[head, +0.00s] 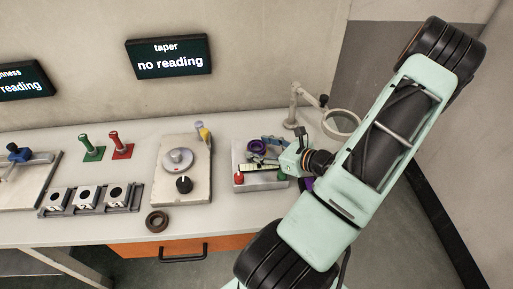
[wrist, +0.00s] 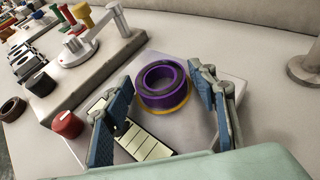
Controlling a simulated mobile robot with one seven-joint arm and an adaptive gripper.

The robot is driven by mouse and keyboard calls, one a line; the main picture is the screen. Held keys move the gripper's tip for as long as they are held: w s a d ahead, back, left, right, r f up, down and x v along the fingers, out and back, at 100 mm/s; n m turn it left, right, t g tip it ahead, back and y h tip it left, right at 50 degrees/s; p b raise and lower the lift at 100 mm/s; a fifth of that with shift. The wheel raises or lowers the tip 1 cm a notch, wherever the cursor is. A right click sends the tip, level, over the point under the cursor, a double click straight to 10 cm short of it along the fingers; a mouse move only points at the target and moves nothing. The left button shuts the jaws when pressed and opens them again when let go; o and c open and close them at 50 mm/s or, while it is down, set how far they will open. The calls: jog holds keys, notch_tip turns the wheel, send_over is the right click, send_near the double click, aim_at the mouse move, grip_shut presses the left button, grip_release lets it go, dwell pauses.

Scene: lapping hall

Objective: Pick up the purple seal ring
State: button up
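The purple seal ring (wrist: 164,84) lies flat in the wrist view, on top of a yellow-orange ring on a pale block (wrist: 210,122). In the head view the purple ring (head: 257,146) shows on the same block, partly beside my gripper. My gripper (wrist: 160,112) is open, with one blue-padded finger to the left of the ring and the other to its right. The right finger looks close to the ring's edge; I cannot tell whether it touches. Nothing is between the pads nearest the camera except part of a striped plate.
A striped plate (wrist: 140,142) and a red knob (wrist: 67,124) are at the block's left side. A fixture with a black knob (head: 184,184) stands to the left. A dark ring (head: 157,221) lies near the table's front edge. A magnifier on a stand (head: 341,122) is behind right.

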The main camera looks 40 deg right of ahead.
jog(key=c, duration=0.9)
jog(key=shift+r, duration=0.1)
jog(key=shift+c, duration=0.2)
